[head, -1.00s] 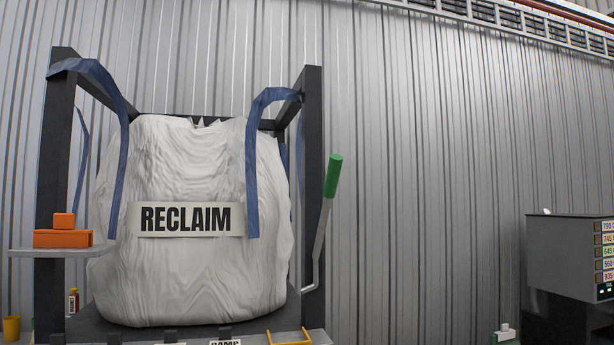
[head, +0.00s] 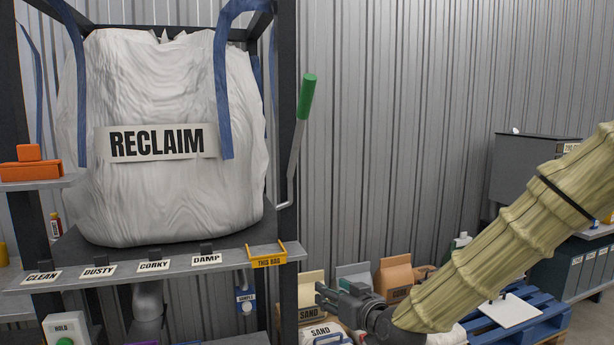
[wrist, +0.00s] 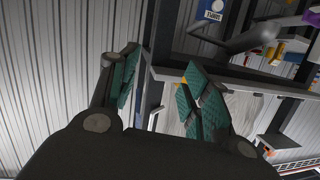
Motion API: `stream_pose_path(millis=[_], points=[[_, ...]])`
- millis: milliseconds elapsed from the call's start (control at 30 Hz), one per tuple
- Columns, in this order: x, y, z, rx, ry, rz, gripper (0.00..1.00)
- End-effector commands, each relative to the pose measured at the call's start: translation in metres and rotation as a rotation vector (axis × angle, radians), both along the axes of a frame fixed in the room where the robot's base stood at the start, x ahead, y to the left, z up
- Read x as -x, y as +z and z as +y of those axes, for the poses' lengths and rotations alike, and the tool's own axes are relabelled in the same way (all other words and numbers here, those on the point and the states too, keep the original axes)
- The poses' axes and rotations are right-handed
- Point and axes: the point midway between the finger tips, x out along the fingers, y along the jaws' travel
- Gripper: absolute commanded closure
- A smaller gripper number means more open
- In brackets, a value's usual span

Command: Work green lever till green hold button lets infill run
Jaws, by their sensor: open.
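The green lever (head: 306,97) is a green grip on a bent grey rod, fixed at the right post of the bag frame and tilted up to the right. The hold box (head: 66,328) at the lower left carries the label HOLD and a green button (head: 65,342), partly cut off by the picture's edge. My gripper (head: 328,296) is low at the centre right, below and right of the lever and apart from it. In the wrist view its green-padded fingers (wrist: 160,95) are spread with nothing between them.
A white RECLAIM bag (head: 165,185) hangs in the dark frame. A shelf (head: 225,262) with labels CLEAN, DUSTY, CORKY, DAMP and a yellow THIS BAG holder (head: 267,256) crosses below it. Sand bags (head: 312,310) and a blue pallet (head: 535,322) stand right. Wall space beside the lever is clear.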

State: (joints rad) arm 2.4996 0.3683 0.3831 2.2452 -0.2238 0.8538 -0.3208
Motion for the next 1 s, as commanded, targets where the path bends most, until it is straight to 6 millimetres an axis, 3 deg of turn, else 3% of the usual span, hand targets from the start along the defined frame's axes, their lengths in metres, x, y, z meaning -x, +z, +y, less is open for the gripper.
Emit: stream_pose_path(millis=[33, 167, 300, 400, 500, 600, 733, 1000], points=[[-0.007, 0.047, 0.002, -0.013, 0.005, -0.071, 0.52], [-0.012, 0.153, 0.010, -0.035, 0.024, -0.245, 0.52], [-0.003, 0.260, 0.014, -0.054, 0.037, -0.421, 0.52], [0.008, 0.321, 0.014, -0.065, 0.042, -0.521, 0.52], [0.019, 0.365, 0.014, -0.072, 0.046, -0.597, 0.52], [0.027, 0.390, 0.014, -0.076, 0.047, -0.640, 0.52], [0.029, 0.404, 0.015, -0.078, 0.049, -0.662, 0.52], [0.002, 0.417, 0.031, -0.076, 0.049, -0.660, 0.52]])
